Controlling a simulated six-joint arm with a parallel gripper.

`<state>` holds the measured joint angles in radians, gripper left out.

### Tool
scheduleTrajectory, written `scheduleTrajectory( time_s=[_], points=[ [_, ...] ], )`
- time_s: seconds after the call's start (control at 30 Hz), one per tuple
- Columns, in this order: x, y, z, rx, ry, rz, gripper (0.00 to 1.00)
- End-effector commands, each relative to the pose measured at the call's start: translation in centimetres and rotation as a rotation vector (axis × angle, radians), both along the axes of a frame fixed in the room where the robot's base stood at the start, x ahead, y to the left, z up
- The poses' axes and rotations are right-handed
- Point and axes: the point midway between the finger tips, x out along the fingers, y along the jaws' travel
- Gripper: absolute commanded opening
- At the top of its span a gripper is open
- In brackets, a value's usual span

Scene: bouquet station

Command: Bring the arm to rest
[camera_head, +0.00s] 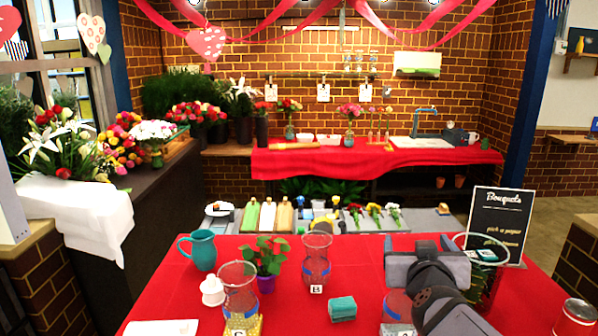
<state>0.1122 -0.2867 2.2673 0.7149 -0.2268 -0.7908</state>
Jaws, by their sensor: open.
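My gripper (418,246) is held over the right part of the red-covered table (180,290), at the end of my dark grey arm, which comes in from the bottom right. The jaws point away from the camera and are spread apart, with nothing seen between them. A glass vase (397,304) shows partly behind and below my arm; the rest of it is hidden. I cannot tell how high the gripper is above the cloth.
A vase (316,262) with a "B" tag, another glass vase (238,284), a teal pitcher (203,250), a potted plant (267,262) and a teal sponge block (342,308) stand left of my gripper. A black sign (497,225) and a can (577,318) stand right. Flowers lie on a grey rear counter (420,221).

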Motion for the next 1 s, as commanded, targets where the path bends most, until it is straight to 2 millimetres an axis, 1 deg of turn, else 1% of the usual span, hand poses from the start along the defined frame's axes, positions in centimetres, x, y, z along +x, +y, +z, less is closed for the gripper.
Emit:
scheduleTrajectory(
  time_s=[0.03,0.2,0.4,0.6,0.77,0.87,0.9,0.97,1.0],
  points=[
    [-0.2,0.1,1.1,-0.049,0.067,0.025,0.78],
    [-1.2,0.6,0.3,-0.222,0.255,0.133,0.78],
    [-2.9,1.6,-0.2,-0.395,0.434,0.291,0.78],
    [-4.6,2.6,-0.6,-0.526,0.55,0.445,0.78],
    [-6.0,3.3,-1.0,-0.593,0.612,0.548,0.78],
    [-7.6,3.9,-2.1,-0.618,0.664,0.632,0.78],
    [-8.5,4.2,-2.8,-0.624,0.689,0.677,0.78],
    [-9.6,4.7,-4.3,-0.616,0.718,0.725,0.78],
    [-10.3,5.1,-5.4,-0.602,0.734,0.751,0.78]
  ],
)
